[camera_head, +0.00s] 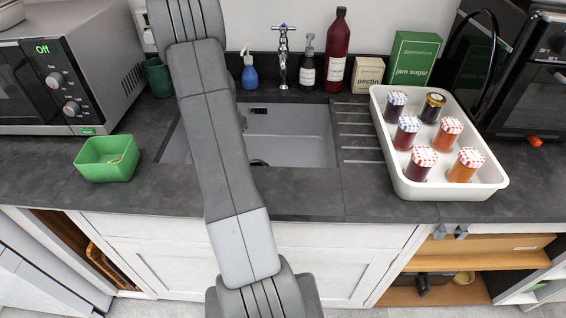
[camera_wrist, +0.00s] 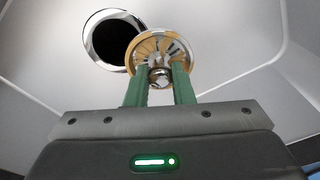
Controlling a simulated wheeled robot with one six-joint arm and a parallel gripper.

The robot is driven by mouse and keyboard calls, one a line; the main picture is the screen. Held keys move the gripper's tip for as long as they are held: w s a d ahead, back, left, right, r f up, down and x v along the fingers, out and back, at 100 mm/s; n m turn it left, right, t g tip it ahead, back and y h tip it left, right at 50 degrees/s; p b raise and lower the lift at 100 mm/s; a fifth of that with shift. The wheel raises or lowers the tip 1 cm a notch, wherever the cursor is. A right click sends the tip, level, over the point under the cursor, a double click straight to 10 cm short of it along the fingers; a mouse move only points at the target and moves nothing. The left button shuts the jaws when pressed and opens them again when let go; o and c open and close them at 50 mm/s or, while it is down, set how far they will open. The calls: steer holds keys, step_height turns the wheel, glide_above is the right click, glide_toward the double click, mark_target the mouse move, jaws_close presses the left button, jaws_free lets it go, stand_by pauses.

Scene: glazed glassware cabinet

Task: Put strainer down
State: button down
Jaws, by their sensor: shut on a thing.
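The strainer (camera_wrist: 150,45), a round metal basket with a brass-coloured rim and a small knob, shows in the wrist view. My gripper (camera_wrist: 160,77) has its green fingers shut on the knob. The dark round drain hole (camera_wrist: 112,42) lies just left of the strainer, partly covered by its rim. I cannot tell whether the strainer touches the sink floor. In the head view my arm crosses the sink (camera_head: 290,135) and hides the gripper and strainer.
A tap (camera_head: 282,60) stands behind the sink. A white tray (camera_head: 440,192) of lidded jars is to the right, past the ribbed drainer (camera_head: 357,135). A green tub (camera_head: 107,170) and a microwave (camera_head: 75,75) are to the left. Bottles and boxes line the back.

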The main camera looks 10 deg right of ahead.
steer(key=f, duration=0.1)
steer(key=a+f+b, duration=0.1)
steer(key=f, duration=0.1)
steer(key=shift+f+m, duration=0.3)
steer(key=shift+m, duration=0.1)
steer(key=shift+d+f, duration=0.15)
steer(key=w+d+p, duration=0.1)
steer(key=d, duration=0.4)
steer(key=d+p, duration=0.1)
steer(key=d, duration=0.5)
steer(key=w+d+p, duration=0.1)
steer(key=d, duration=0.5)
steer(key=shift+w+d, duration=0.15)
steer(key=shift+w, duration=0.2)
steer(key=shift+d+f+p, duration=0.1)
steer(key=shift+f+p, duration=0.55)
steer(key=shift+f, duration=1.1)
steer(key=shift+f+b, duration=0.25)
steer(key=shift+b, duration=0.05)
steer(key=c, duration=1.3)
jaws_free()
steer(key=shift+r, duration=0.15)
steer(key=shift+o, duration=0.2)
